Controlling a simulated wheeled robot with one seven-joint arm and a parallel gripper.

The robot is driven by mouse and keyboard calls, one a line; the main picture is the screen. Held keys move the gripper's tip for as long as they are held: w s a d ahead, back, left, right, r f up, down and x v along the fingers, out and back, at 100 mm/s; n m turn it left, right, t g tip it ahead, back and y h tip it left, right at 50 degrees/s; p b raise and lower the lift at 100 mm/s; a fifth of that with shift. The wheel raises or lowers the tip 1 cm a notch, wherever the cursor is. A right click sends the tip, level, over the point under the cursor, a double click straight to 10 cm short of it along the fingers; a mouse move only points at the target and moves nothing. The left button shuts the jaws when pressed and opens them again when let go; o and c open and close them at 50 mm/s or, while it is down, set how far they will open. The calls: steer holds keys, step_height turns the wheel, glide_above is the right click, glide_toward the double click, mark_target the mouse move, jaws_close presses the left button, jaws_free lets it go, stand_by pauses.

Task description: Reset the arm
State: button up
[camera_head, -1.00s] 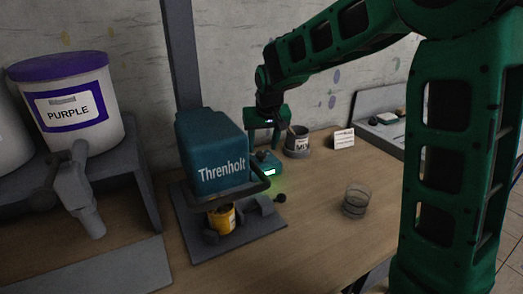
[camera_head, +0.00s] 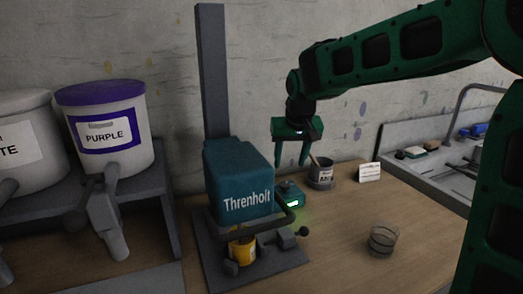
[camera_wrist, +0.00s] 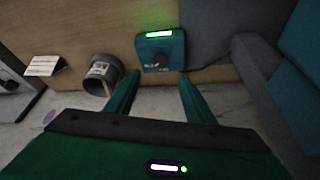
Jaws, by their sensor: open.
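My green arm reaches in from the right. My gripper (camera_head: 292,163) points down above the table near the wall, and its fingers are apart with nothing between them. Below it and slightly left stands a small teal device (camera_head: 289,194) with a lit green display. In the wrist view my gripper's fingers (camera_wrist: 158,88) are spread, and the teal device (camera_wrist: 161,50) with a dark knob lies beyond the tips, apart from them. The teal Threnholt machine (camera_head: 240,182) stands left of my gripper, with a yellow can (camera_head: 243,250) under it.
A grey cup (camera_head: 321,173) with a stick stands right of the device, near a white card (camera_head: 370,172). Purple (camera_head: 105,125) and white (camera_head: 25,140) buckets sit on a shelf at left. A sink (camera_head: 450,165) is at right.

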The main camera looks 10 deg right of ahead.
steer(key=s+d+f+m+g, duration=0.3)
steer(key=s+d, duration=1.3)
steer(key=s, duration=0.4)
steer(key=s+d+f+m, duration=0.1)
steer(key=s+f, duration=0.1)
steer(key=s, duration=0.7)
steer(key=s+d+f+m+g, duration=0.1)
steer(key=s+f, duration=0.2)
steer(key=s, duration=0.6)
steer(key=shift+d+f+g+y, duration=0.3)
steer(key=shift+w+f, duration=0.25)
steer(key=shift+w, duration=0.4)
